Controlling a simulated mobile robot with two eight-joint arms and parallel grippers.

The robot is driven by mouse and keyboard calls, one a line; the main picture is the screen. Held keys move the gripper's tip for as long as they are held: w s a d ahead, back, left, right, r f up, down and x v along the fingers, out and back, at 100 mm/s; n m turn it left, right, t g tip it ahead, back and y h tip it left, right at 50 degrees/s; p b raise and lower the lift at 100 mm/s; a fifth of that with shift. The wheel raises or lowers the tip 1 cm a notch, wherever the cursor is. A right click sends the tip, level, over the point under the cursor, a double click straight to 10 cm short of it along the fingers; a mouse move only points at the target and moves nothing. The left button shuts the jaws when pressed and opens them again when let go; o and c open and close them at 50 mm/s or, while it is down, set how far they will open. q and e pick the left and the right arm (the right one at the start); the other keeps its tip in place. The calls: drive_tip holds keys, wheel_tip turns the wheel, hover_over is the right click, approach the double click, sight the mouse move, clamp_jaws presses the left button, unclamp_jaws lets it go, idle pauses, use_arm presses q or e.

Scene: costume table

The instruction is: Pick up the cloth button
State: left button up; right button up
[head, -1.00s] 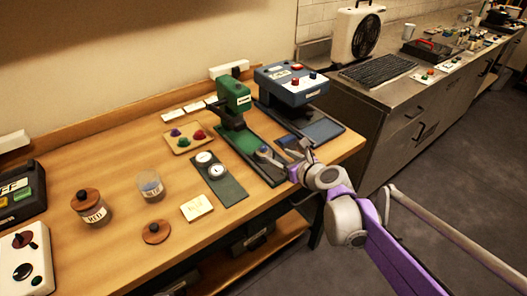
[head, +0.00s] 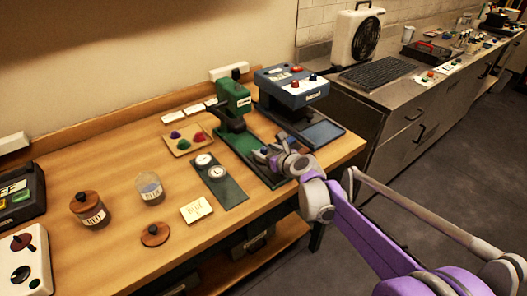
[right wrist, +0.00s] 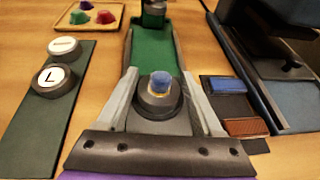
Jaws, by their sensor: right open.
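A small button with a blue top (right wrist: 160,82), which looks like the cloth button, sits upright on a dark round base at the near end of the green press (right wrist: 155,47). My right gripper (head: 268,151) is open over that end of the press. In the right wrist view its two fingers stand on either side of the button and the dark base, with a gap visible on both sides. In the head view the button is small and partly hidden by the gripper. My left gripper is not in view.
A dark green strip with two round dies (right wrist: 62,78) lies left of the press. A blue machine (head: 292,85) stands to the right. A wooden tray (head: 178,146) holds coloured pieces. Blue and brown pads (right wrist: 245,127) lie right of the gripper.

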clamp_jaws()
drive_tip(key=shift+r, duration=0.1)
wheel_tip(320, 180, up, 10)
drive_tip(key=p, duration=0.1)
idle(0.5)
